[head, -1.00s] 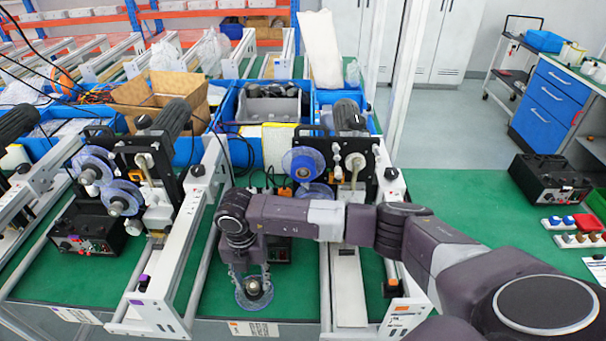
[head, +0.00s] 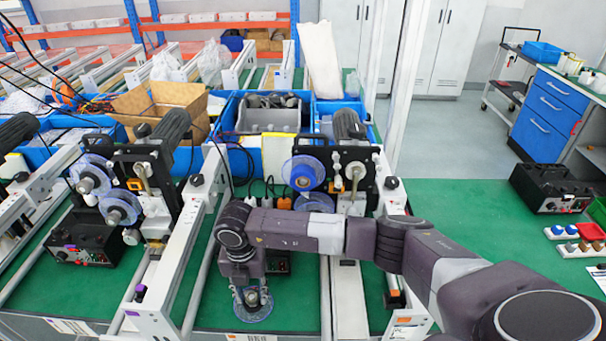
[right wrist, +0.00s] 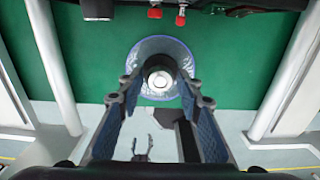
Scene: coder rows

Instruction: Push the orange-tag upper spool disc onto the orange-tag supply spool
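A clear, blue-rimmed spool disc (head: 238,311) with a dark hub lies flat on the green table near its front edge. It also shows in the right wrist view (right wrist: 182,50), with a pale round hub centre. My right gripper (head: 252,297) points down over the disc. In the right wrist view its fingers (right wrist: 160,92) are apart on either side of the hub; I see no clear grip. On the machine with the orange block, a blue-rimmed spool with an orange hub (head: 303,172) faces me, above a second clear disc (head: 315,203). My left gripper is out of view.
White rails (head: 345,290) stand right of the disc, and another white rail (head: 190,235) stands left. A black control box (head: 277,262) is partly hidden behind my arm. A neighbouring machine (head: 145,165) carries more clear discs. Blue bins (head: 228,155) stand behind.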

